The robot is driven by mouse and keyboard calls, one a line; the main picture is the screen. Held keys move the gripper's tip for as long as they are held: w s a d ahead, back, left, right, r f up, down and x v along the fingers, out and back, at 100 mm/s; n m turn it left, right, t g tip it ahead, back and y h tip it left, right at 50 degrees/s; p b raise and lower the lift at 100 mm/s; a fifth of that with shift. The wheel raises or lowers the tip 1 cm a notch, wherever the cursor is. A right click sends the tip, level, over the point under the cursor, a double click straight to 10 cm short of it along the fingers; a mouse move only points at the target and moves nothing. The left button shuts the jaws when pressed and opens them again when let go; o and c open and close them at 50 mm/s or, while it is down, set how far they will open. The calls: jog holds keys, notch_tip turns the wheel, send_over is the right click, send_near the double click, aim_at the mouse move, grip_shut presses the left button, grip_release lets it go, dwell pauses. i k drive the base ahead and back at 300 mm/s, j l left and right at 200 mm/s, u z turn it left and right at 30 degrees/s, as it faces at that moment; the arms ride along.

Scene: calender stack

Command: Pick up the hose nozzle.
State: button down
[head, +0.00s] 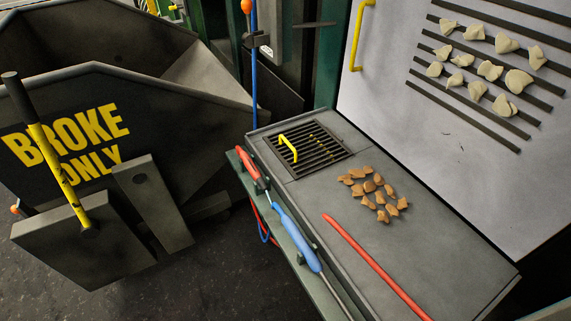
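A long tool with a blue grip (297,238) lies slanted along the front edge of the grey bench. A thin grey rod runs from its lower end out of the bottom of the picture. It is the likeliest hose nozzle, but I cannot tell for certain. A shorter red-handled piece (249,165) lies at the bench's left corner, above the blue grip. Blue and red hose loops (263,232) hang below that corner. Which piece each hose joins is hidden. My gripper is not in view.
The grey bench (300,190) carries a dark grate (322,153) with a yellow handle, scattered brown scraps (378,190) and a red rod (365,257). A pale slotted panel (420,130) with whitish scraps stands behind. A dark "BROKE ONLY" bin (190,120) stands left. Dark floor lies between.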

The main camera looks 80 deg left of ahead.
aim_at(255, 171)
jog(key=u, duration=2.7)
jog(key=i+j+z, duration=0.1)
jog(key=z, duration=0.95)
jog(key=j+z, duration=0.3)
jog(key=j, duration=0.25)
jog(key=j+z, duration=0.3)
jog(key=j, duration=0.25)
jog(key=k+j+z, duration=0.15)
jog(key=j+z, duration=0.15)
jog(key=j, duration=0.2)
jog(key=k+j, duration=0.1)
jog(key=j, duration=0.6)
jog(key=k+j, duration=0.15)
jog(key=j, duration=0.2)
